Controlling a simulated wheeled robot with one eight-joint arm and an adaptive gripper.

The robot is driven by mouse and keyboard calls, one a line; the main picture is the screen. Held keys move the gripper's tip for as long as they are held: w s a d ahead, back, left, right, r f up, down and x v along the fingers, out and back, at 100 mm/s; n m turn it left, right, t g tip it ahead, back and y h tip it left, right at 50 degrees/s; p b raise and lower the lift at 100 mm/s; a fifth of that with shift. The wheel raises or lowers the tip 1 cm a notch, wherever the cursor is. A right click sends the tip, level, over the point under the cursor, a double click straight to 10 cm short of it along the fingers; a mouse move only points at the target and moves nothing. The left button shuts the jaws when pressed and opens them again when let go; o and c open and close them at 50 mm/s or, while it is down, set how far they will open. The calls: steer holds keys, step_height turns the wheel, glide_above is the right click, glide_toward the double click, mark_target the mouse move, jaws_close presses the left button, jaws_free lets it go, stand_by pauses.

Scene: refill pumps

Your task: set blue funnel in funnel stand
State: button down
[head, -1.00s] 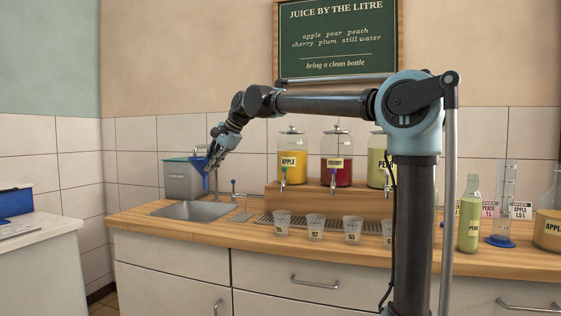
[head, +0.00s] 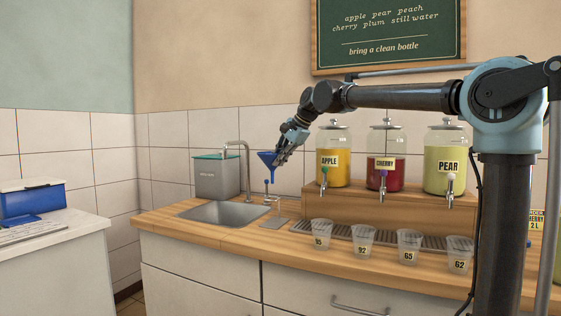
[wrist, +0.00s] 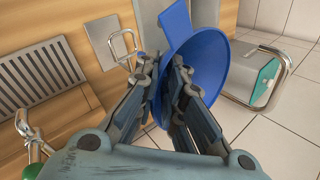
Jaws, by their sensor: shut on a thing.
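The blue funnel (head: 266,159) is in my gripper (head: 279,157), mouth up and spout down, in the head view. My gripper is shut on it from the right. In the wrist view the funnel's cone (wrist: 211,65) lies at and beyond the fingertips of my gripper (wrist: 167,78), which partly hide it. What looks like the funnel stand, a small metal plate with a wire loop (head: 271,199), is on the counter right of the sink, below the funnel. The loop also shows in the wrist view (wrist: 122,46). The funnel looks apart from the loop.
The sink (head: 222,213) with its tap (head: 245,150) is left of the stand. A grey lidded bin (head: 216,178) stands behind the sink. Juice dispensers (head: 333,155) stand on a wooden step to the right. Several labelled cups (head: 364,241) line the counter front.

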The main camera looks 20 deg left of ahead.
steer(key=shift+f, duration=0.1)
steer(key=shift+f, duration=2.2)
steer(key=shift+s, duration=0.1)
step_height(320, 180, down, 7)
stand_by(2.9)
steer(key=shift+f, duration=0.1)
steer(key=c, duration=1.6)
jaws_free()
steer(key=shift+c, duration=0.2)
